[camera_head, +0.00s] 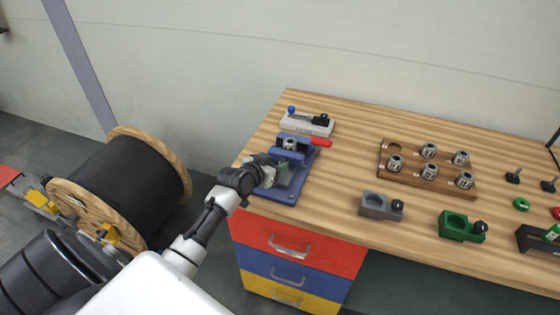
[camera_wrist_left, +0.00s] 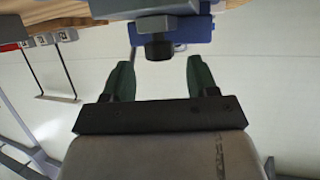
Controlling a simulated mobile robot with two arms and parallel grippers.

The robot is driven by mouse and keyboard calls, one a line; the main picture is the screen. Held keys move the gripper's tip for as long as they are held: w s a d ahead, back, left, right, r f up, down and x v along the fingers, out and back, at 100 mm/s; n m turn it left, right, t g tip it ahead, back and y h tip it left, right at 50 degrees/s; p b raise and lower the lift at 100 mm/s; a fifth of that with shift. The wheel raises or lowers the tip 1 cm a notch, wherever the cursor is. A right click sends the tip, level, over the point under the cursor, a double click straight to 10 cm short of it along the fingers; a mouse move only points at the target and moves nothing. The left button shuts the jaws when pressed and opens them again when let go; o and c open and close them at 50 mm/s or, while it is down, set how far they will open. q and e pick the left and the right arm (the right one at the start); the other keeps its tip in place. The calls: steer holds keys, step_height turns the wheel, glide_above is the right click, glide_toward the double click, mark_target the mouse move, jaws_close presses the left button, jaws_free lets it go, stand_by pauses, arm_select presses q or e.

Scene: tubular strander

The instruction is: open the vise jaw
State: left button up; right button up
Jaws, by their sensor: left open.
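The blue vise (camera_head: 287,196) sits at the left end of the workbench, with a red handle (camera_head: 320,142) at its back right. A grey metal cylinder piece (camera_head: 290,145) stands at its jaws; I cannot tell how tightly they hold it. My left gripper (camera_head: 281,176) is over the vise's front part and hides some of it. In the left wrist view, the two dark green fingers of this gripper (camera_wrist_left: 162,78) are apart with nothing between them. A black knob (camera_wrist_left: 158,48) on a blue block (camera_wrist_left: 196,28) lies just beyond the fingertips, roughly centred. My right gripper is not in view.
A grey fixture with a blue-knobbed lever (camera_head: 306,125) stands behind the vise. To the right are a wooden rack (camera_head: 400,173) of metal pieces, a grey block (camera_head: 374,207) and a green block (camera_head: 455,229). A cable spool (camera_head: 120,185) stands left of the bench.

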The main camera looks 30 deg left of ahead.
mark_target(279, 162)
arm_select(q)
steer(key=shift+x, duration=1.7)
steer(key=shift+s, duration=0.1)
jaws_close()
steer(key=shift+s+d+p, duration=0.1)
steer(key=shift+s+p, duration=0.3)
steer(key=shift+s, duration=0.1)
steer(key=s, duration=0.3)
steer(key=shift+s+d, duration=0.1)
steer(key=shift+d, duration=0.3)
jaws_free()
steer(key=shift+w, duration=0.2)
